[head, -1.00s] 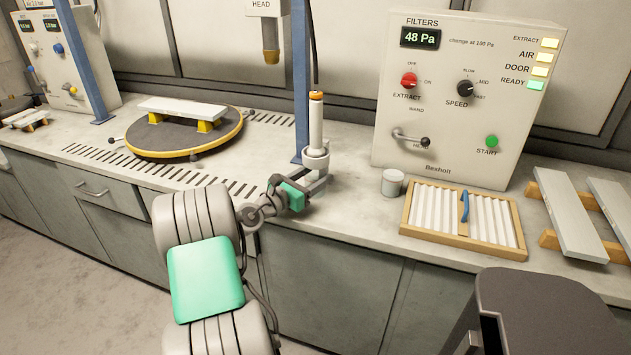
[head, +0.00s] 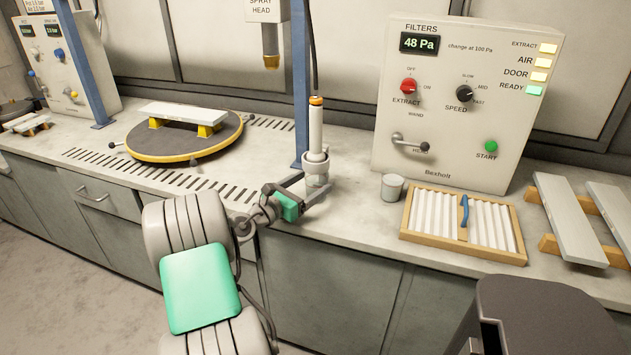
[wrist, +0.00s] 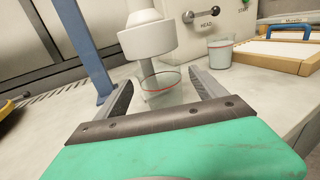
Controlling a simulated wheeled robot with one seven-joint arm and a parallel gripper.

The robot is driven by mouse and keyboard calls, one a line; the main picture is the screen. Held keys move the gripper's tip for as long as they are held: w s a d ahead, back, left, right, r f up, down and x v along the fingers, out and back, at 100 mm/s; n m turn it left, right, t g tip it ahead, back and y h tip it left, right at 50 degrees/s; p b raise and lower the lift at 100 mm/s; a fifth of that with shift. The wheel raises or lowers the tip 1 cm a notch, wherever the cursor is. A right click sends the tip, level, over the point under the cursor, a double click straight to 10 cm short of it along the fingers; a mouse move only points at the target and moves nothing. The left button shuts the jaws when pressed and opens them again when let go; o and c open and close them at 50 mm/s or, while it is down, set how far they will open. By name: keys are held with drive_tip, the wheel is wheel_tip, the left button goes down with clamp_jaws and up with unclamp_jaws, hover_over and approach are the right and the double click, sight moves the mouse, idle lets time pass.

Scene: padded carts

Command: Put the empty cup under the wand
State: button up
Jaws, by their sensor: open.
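The wand (head: 316,132) stands upright in a pale round holder by the blue post; the holder's underside shows in the wrist view (wrist: 148,38). A clear, see-through cup (wrist: 160,88) with a red line near its rim is directly below it, and seems to stand on the counter. It looks empty, and shows small in the head view (head: 317,181). My gripper (head: 316,190) is open, with one finger on each side of this cup; contact cannot be told. A second cup (head: 392,187) stands to the right, greyish as if filled.
A wooden-framed filter (head: 405,224) lies right of the second cup, before the control panel (head: 445,150). A round turntable (head: 180,148) with a white board is at the left. The blue post (head: 300,80) rises close behind my gripper. The slotted counter between is clear.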

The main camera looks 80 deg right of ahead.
drive_tip(key=b+v, duration=0.1)
drive_tip(key=v, duration=0.8)
drive_tip(key=shift+w+a, duration=0.15)
drive_tip(key=shift+a, duration=0.15)
drive_tip(key=shift+w+f, duration=0.1)
drive_tip(key=shift+w, duration=0.15)
drive_tip(key=w+a+f+m+t+y, duration=0.45)
drive_tip(key=w+a, duration=0.55)
drive_tip(key=a, duration=0.3)
drive_tip(key=w+a+f+m+t+y, duration=0.3)
drive_tip(key=w+a+m+t+y, duration=0.25)
drive_tip(key=w+a, duration=0.55)
drive_tip(key=s+a+m+y, duration=0.1)
drive_tip(key=s+a+y, duration=0.2)
drive_tip(key=a, duration=1)
drive_tip(key=s+a+m+y, duration=0.1)
drive_tip(key=s+a, duration=0.3)
drive_tip(key=a, duration=1)
drive_tip(key=shift+t+y, duration=0.4)
drive_tip(key=shift+y, duration=0.5)
